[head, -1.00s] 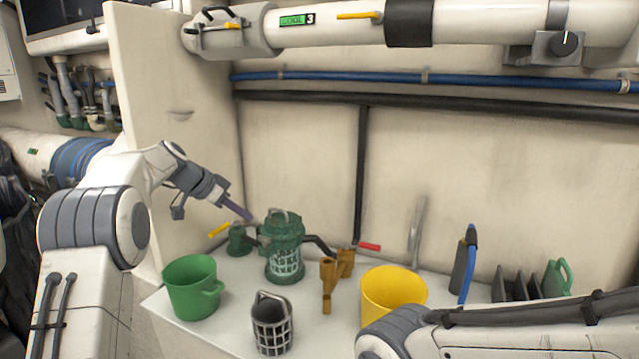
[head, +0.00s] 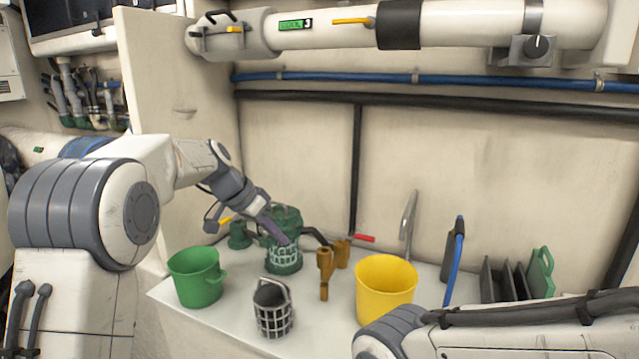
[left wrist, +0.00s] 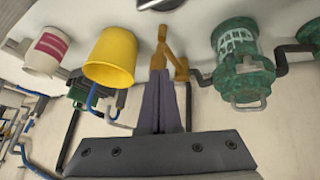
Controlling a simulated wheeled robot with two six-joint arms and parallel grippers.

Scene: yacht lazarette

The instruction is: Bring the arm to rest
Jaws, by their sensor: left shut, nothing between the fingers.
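My left gripper (head: 284,240) reaches in from the left, angled down over the bench. Its fingers are shut and empty; in the left wrist view the closed fingers (left wrist: 158,98) lie together. In the head view the fingertips overlap the green strainer housing (head: 289,217); whether they touch it I cannot tell. The housing also shows in the left wrist view (left wrist: 247,82), to the right of the fingers. My right arm's link (head: 540,330) crosses the lower right; its gripper is out of view.
On the white bench stand a green bucket (head: 195,281), a dark mesh basket (head: 273,318), brass fittings (head: 324,266) and a yellow bucket (head: 385,290). Pipes run along the back wall.

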